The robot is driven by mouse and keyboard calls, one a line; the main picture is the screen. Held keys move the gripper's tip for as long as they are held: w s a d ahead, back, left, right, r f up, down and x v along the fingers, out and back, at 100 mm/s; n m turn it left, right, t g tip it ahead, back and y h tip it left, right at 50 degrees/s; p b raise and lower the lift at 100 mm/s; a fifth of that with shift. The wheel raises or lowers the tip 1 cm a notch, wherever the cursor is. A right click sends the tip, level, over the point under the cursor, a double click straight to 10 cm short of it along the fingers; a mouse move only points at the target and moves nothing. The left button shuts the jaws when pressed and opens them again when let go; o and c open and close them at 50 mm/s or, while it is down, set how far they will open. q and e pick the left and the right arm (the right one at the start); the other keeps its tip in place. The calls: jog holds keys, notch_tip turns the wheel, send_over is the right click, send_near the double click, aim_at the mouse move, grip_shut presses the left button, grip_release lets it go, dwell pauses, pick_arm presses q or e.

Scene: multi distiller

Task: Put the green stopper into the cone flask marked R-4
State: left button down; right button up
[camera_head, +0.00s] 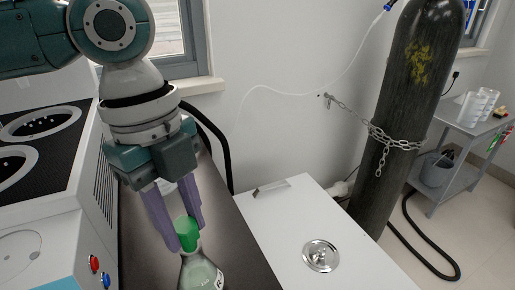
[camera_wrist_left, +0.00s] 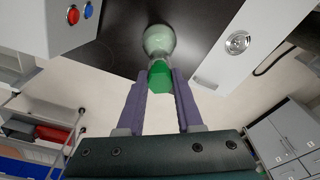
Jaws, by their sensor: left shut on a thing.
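The green stopper (camera_head: 187,234) is between the purple fingers of my left gripper (camera_head: 188,242), which is shut on it. The cone flask (camera_head: 200,273) is directly below the stopper, on the dark counter, and its lower part is cut off by the frame edge. Part of a label shows on its right side, but I cannot read it fully. In the left wrist view the stopper (camera_wrist_left: 160,76) lines up with the flask (camera_wrist_left: 159,40) and appears at its mouth. I cannot tell how deep it sits. My right gripper is not in view.
A white machine with red (camera_head: 95,263) and blue buttons stands left of the dark counter (camera_head: 228,225). A white surface with a round metal lid (camera_head: 320,256) lies to the right. A chained dark gas cylinder (camera_head: 405,110) stands behind it.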

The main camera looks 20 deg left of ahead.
pick_arm(q)
jog(key=shift+f, duration=0.55)
jog(key=shift+c, duration=2.4)
grip_release()
jog(key=r, duration=0.6)
jog(key=a+r+p, duration=0.1)
jog(key=r, duration=0.3)
jog(key=shift+w+a, duration=0.1)
